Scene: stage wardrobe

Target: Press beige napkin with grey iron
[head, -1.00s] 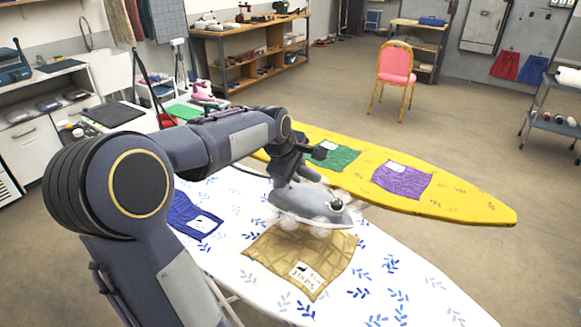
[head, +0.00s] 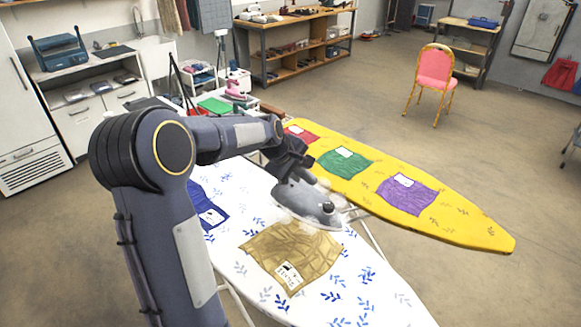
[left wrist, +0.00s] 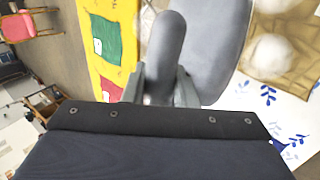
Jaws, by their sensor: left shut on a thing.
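The beige napkin (head: 288,252) lies creased on the white, leaf-patterned ironing board (head: 255,288), with a white label at its near corner. The grey iron (head: 309,203) is over the napkin's far edge, with pale steam puffs around it; I cannot tell whether its sole touches the cloth. My left gripper (head: 289,172) is shut on the iron's handle. In the left wrist view the fingers (left wrist: 160,88) close around the dark handle of the iron (left wrist: 212,45), and the napkin (left wrist: 285,55) shows to the right. My right gripper is not in view.
A blue cloth (head: 208,209) lies left of the napkin, partly behind my arm. A yellow board (head: 470,228) behind holds red (head: 302,133), green (head: 345,163) and purple (head: 407,195) cloths. A pink chair (head: 434,72) stands beyond, with open floor around it.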

